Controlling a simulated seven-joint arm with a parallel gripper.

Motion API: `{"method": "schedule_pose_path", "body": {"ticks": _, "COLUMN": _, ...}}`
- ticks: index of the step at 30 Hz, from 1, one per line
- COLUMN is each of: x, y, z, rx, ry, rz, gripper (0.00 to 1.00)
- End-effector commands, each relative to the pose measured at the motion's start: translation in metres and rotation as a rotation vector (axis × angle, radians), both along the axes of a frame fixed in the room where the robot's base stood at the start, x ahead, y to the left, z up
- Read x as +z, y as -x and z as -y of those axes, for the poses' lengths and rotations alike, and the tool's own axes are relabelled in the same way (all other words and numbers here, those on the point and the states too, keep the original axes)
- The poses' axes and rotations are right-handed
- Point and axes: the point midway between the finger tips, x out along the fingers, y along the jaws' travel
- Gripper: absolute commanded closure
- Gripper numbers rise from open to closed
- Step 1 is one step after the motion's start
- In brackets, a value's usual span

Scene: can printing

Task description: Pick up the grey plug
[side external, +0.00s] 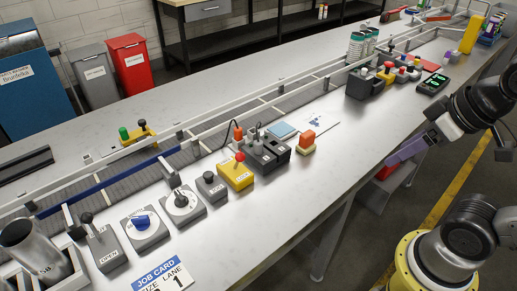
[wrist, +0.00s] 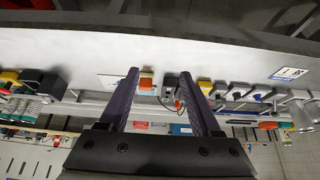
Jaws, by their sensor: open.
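A small grey upright piece, which looks like the grey plug (side external: 258,146), stands in a dark two-part block (side external: 272,157) near the middle of the bench in the side view. A thin dark cable runs beside it. In the wrist view this dark block (wrist: 170,86) is small, partly behind the right finger, and the plug cannot be made out clearly. My gripper (side external: 403,152) has purple fingers and is off the bench's near edge, well to the right of the block. In the wrist view my gripper (wrist: 159,72) is open, with nothing between its fingers.
An orange-topped piece (side external: 307,138) stands right of the block. A yellow box with a red knob (side external: 236,170) and dial boxes (side external: 184,205) stand left. A black box (side external: 365,84) and several coloured pieces stand farther right. A railed conveyor (side external: 200,150) runs behind.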

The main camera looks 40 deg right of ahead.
Motion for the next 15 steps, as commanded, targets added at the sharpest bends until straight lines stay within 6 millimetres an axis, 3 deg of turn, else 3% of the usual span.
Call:
{"method": "schedule_pose_path", "body": {"ticks": 8, "x": 0.001, "y": 0.005, "z": 0.0, "rx": 0.113, "ry": 0.058, "rz": -0.025, "gripper": 0.35}}
{"method": "schedule_pose_path", "body": {"ticks": 11, "x": 0.023, "y": -0.001, "z": 0.0, "rx": 0.233, "ry": 0.122, "rz": -0.015, "gripper": 0.35}}
{"method": "schedule_pose_path", "body": {"ticks": 15, "x": 0.06, "y": -0.024, "z": -0.002, "rx": 0.423, "ry": 0.212, "rz": -0.038, "gripper": 0.35}}
